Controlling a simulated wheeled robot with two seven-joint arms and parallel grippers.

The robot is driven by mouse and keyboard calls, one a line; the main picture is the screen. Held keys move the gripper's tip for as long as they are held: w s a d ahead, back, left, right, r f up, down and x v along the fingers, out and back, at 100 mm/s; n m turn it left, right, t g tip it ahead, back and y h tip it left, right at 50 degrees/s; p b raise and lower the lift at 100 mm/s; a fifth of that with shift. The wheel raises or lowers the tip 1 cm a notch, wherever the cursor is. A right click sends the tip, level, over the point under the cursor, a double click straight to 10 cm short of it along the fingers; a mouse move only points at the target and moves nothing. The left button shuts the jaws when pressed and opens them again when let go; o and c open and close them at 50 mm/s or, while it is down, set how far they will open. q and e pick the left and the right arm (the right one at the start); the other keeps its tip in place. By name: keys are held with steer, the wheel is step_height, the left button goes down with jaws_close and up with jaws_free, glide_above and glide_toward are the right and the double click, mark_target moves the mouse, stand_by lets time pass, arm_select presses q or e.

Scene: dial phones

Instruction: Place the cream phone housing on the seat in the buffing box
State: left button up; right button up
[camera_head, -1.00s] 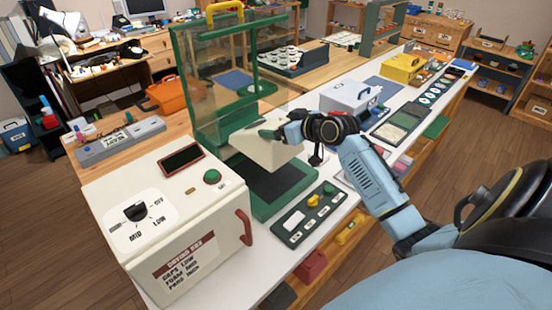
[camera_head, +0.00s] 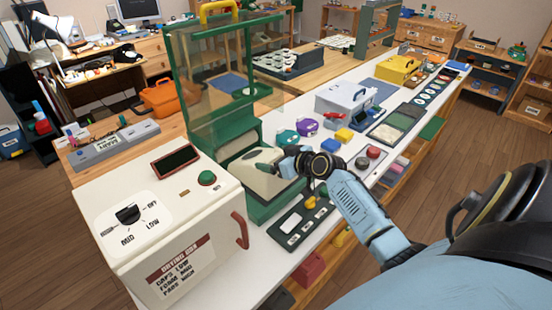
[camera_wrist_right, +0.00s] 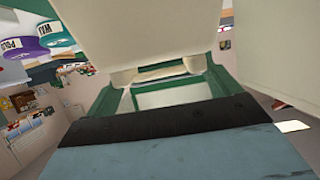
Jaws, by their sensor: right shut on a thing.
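The cream phone housing (camera_head: 248,178) is held in my right gripper (camera_head: 275,163), which is shut on it. The housing is inside the green buffing box (camera_head: 265,212), low over the box floor. The box's clear green-framed cover (camera_head: 205,85) stands raised above it. In the right wrist view the housing (camera_wrist_right: 140,25) fills the top, with the green box frame (camera_wrist_right: 222,82) below it. The seat is mostly hidden by the housing and gripper, so I cannot tell whether they touch. My left gripper is not in view.
A cream drying box (camera_head: 130,245) stands close at the left. A dark panel with buttons (camera_head: 303,222) lies in front of the buffing box. Teal (camera_head: 288,138) and purple (camera_head: 307,127) pots and a white case (camera_head: 343,97) stand to the right.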

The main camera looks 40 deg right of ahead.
steer(key=o, duration=1.3)
steer(key=shift+f, duration=0.15)
steer(key=shift+s+r, duration=0.15)
steer(key=shift+r, duration=0.1)
steer(key=a+v, duration=0.1)
steer(key=v, duration=1)
steer(key=shift+s+d+p, duration=0.3)
steer(key=shift+s+d, duration=0.05)
steer(key=shift+d, duration=0.15)
steer(key=shift+r, duration=0.1)
